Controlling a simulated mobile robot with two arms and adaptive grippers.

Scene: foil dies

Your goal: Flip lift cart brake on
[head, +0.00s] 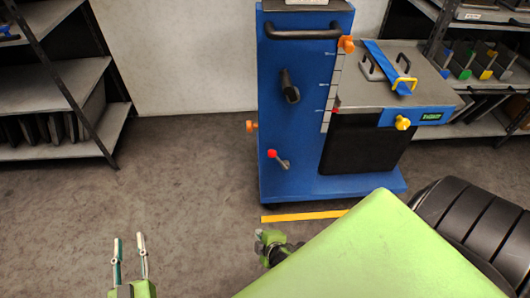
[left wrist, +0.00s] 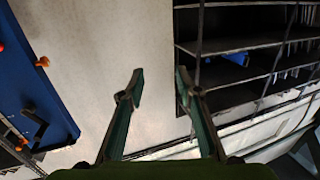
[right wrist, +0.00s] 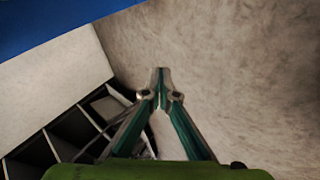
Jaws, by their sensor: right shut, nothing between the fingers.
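The blue lift cart (head: 306,150) stands ahead in the head view. A lever with a red knob (head: 279,159) sticks out low on its front panel; which lever is the brake is not labelled. My right gripper (head: 264,243) is in front of and below the cart's base, largely hidden by my green arm link. The right wrist view shows its fingertips (right wrist: 162,72) together with nothing between them, apart from the cart. My left gripper (head: 129,243) is open and empty over the floor at lower left. The left wrist view shows its spread fingers (left wrist: 159,88).
The cart also carries a black crank (head: 289,86), an orange side knob (head: 250,126) and a grey platform (head: 370,91) with a die. A yellow floor strip (head: 302,216) lies before it. Shelves (head: 60,88) stand left and right. Floor left of the cart is clear.

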